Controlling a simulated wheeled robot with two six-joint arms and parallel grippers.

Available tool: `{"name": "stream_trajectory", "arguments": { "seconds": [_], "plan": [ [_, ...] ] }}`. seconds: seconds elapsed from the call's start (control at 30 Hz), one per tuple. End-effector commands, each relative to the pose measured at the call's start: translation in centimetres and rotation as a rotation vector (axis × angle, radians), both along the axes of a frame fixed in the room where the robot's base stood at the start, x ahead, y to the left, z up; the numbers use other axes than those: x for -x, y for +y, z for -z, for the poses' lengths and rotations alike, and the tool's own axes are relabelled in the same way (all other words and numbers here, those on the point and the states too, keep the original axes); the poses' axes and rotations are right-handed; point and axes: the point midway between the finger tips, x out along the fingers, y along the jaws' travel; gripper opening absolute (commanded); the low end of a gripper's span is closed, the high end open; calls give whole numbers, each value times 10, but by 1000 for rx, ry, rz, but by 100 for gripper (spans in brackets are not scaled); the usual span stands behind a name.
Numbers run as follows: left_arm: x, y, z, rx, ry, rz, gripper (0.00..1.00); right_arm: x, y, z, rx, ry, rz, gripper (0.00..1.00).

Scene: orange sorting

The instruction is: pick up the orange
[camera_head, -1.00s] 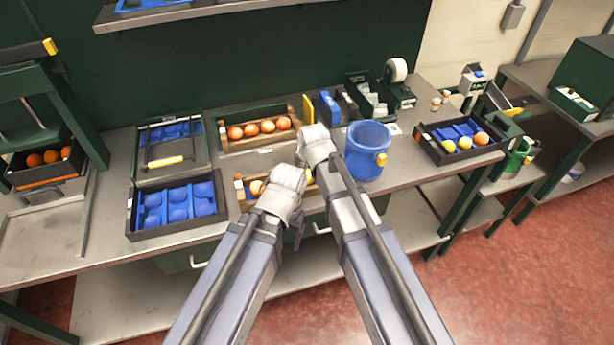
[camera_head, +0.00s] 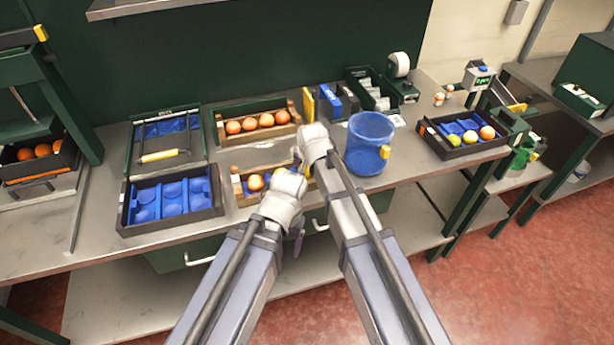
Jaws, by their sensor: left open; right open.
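Several oranges (camera_head: 250,124) lie in a row in a wooden-ended crate (camera_head: 222,133) at the back middle of the bench. A nearer crate (camera_head: 238,192) holds an orange fruit (camera_head: 255,182), partly screened by my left gripper (camera_head: 288,184). The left gripper is open above the crate's near right part. My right gripper (camera_head: 311,143) is open, just right of the back crate and behind the left one. Neither gripper visibly holds anything. The fingertips are mostly hidden by the gripper bodies.
A blue bucket (camera_head: 369,143) stands close right of my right gripper. An empty blue-lined tray (camera_head: 172,200) is at left. A tray with yellow and orange fruit (camera_head: 453,152) is at right. More oranges sit in a far-left bin (camera_head: 40,151). Bare bench shows along the front left.

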Motion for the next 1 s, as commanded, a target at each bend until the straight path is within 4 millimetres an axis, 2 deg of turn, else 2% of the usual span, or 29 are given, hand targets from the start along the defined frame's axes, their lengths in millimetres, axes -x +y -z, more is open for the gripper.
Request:
{"name": "stream_trajectory", "arguments": {
  "seconds": [0.03, 0.1, 0.37, 0.9, 1.0],
  "plan": [
    [0, 0, 12, 0, 0, 0, 79, -4, 1, 12, 0, 0, 0, 75],
    [0, 0, 16, 0, 0, 0, 79, -7, 1, 16, 0, 0, 0, 75],
    [0, 0, 14, 0, 0, 0, 79, -7, 1, 14, 0, 0, 0, 75],
    [0, 0, 14, 0, 0, 0, 79, -7, 1, 14, 0, 0, -1, 14],
    [0, 0, 14, 0, 0, 0, 79, -7, 1, 14, 0, 0, -1, 8]
  ]
}}
